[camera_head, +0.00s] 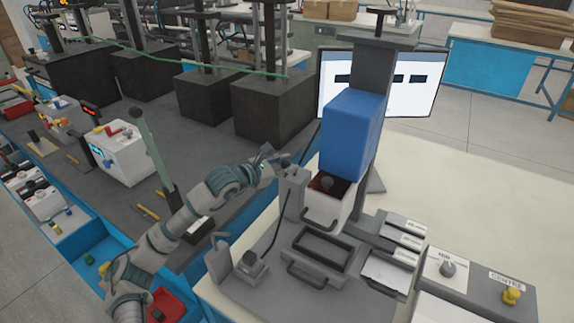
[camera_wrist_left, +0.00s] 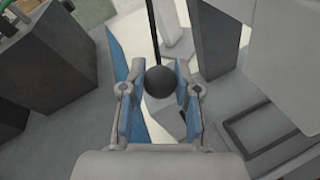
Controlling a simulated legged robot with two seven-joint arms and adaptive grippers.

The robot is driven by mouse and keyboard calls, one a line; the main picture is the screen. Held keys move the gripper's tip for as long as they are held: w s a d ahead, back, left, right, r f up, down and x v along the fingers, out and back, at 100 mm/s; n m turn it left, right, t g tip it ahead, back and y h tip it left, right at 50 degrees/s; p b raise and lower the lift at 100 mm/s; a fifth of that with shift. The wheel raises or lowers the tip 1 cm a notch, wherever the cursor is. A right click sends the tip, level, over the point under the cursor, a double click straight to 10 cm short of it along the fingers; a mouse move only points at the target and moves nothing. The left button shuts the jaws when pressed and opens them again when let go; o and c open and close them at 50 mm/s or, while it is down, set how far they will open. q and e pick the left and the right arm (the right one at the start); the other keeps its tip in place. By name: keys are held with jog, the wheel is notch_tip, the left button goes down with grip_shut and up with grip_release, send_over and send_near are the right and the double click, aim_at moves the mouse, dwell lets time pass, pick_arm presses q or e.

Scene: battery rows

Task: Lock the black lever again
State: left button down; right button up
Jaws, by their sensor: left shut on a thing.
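My left arm comes in from the left in the head view, and my left gripper (camera_head: 277,158) is at the upper left side of the grey fixture. In the left wrist view, the black lever (camera_wrist_left: 159,82) shows as a round black knob on a thin dark rod. My left gripper (camera_wrist_left: 159,75) is shut on this knob, with one blue-padded finger on each side. In the head view a thin black rod (camera_head: 310,143) slants beside the gripper; the knob cannot be made out there. My right gripper is not in view.
A blue block (camera_head: 351,130) on a grey column stands just right of the gripper, above a white drawer (camera_head: 328,207) with a handle. A second thin black rod (camera_head: 278,220) rises from the fixture's front left. Dark blocks (camera_head: 270,105) stand behind.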

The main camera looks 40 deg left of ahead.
pick_arm(q)
jog(key=shift+s+f, duration=0.1)
jog(key=shift+f, duration=0.2)
jog(key=c, duration=0.8)
grip_release()
jog(key=shift+r, duration=0.1)
jog(key=shift+s+a, duration=0.1)
jog(key=shift+s, duration=0.2)
jog(key=shift+v, duration=5.65)
